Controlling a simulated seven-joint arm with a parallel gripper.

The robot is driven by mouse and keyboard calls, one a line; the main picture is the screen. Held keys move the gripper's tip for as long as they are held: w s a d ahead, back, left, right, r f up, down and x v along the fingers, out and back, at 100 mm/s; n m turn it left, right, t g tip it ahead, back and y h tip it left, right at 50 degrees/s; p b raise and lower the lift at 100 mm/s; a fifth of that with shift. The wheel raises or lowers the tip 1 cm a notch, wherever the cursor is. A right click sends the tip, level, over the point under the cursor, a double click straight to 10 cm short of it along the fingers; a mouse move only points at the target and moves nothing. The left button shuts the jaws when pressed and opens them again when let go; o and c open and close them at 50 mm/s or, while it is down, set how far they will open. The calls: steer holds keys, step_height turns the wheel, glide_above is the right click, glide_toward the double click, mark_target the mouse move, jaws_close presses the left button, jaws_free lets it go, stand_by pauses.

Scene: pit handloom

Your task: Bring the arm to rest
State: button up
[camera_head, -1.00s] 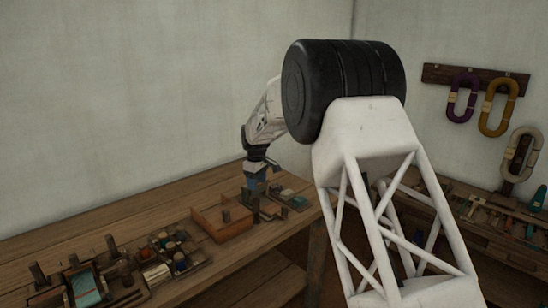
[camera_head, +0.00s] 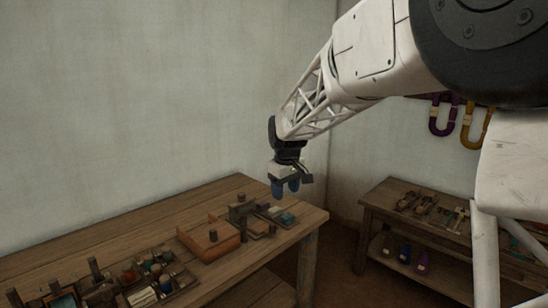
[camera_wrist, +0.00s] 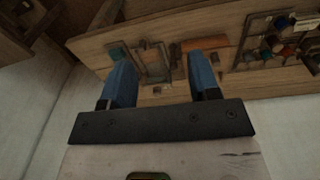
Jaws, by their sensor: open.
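My gripper (camera_head: 285,188) hangs in the air above the far right end of the long wooden table, in the head view. Its two blue fingers point down and stand apart with nothing between them. In the wrist view my gripper (camera_wrist: 163,82) is also open and empty, with the table top and its items some way beyond the fingertips. My white arm reaches across the upper right of the head view and hides part of the right wall.
The long table (camera_head: 130,228) holds an orange-brown tray (camera_head: 210,240) and trays of small items (camera_head: 155,275). Yarn hanks (camera_head: 441,117) hang behind my arm. A floor gap separates the tables.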

steer(key=s+d+r+m, duration=0.25)
steer(key=s+d, duration=0.35)
steer(key=s, duration=0.5)
steer(key=s+d+f+m, duration=0.1)
steer(key=s+d+m, duration=0.1)
steer(key=s, duration=0.8)
steer(key=s+d+f+m+t, duration=0.1)
steer(key=s+d, duration=0.3)
steer(key=s, duration=0.7)
steer(key=s+d+f+m, duration=0.2)
steer(key=s+d, duration=0.1)
steer(key=s, duration=0.8)
steer(key=shift+f+m+t, duration=0.3)
steer(key=shift+f+m, duration=0.05)
steer(key=shift+f, duration=0.05)
